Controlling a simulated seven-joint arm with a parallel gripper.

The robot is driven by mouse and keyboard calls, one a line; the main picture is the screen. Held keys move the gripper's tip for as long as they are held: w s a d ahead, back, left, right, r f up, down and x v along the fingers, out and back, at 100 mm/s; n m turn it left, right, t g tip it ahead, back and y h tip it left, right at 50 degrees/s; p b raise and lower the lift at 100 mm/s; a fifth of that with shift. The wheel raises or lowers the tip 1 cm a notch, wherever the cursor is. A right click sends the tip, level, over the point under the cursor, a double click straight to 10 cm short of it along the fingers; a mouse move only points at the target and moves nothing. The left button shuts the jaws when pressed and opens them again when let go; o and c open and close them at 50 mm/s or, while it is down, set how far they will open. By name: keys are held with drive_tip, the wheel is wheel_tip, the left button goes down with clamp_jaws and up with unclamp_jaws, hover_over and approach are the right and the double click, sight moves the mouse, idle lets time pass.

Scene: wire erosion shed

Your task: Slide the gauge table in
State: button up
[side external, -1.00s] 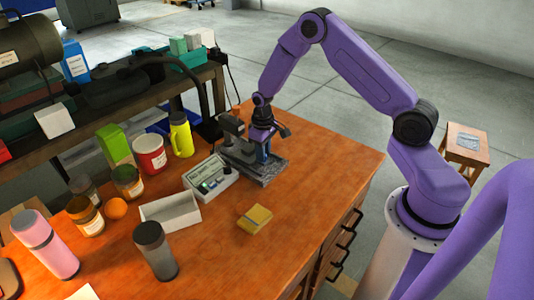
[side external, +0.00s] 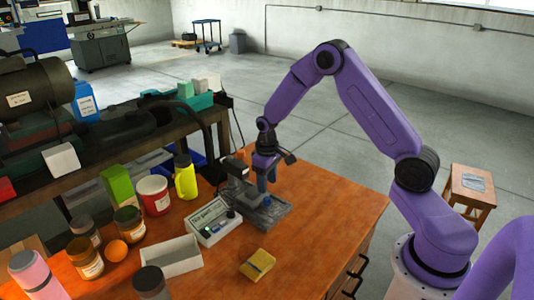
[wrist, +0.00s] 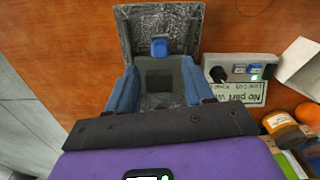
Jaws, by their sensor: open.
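The gauge is a grey metal device on the orange bench; its flat mottled plate (side external: 270,216) shows in the side view. In the wrist view, the mottled plate (wrist: 150,22) lies at the top, with a small blue knob (wrist: 159,47) on its near part. A grey block with a dark square (wrist: 160,80) lies nearer. My gripper (side external: 266,182) is over the gauge, pointing down. In the wrist view its blue fingers (wrist: 159,88) are apart, one on each side of the grey block, with nothing clearly gripped. I cannot tell whether they touch it. Which part slides is unclear.
A control box (side external: 212,222) with a sign stands left of the gauge. An open white tray (side external: 172,256), jars, an orange (side external: 116,250) and a yellow sponge-like block (side external: 257,264) are on the bench. The bench right of the gauge is clear.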

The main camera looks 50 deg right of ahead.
wheel_tip(320, 180, up, 11)
drive_tip(key=shift+r, duration=0.15)
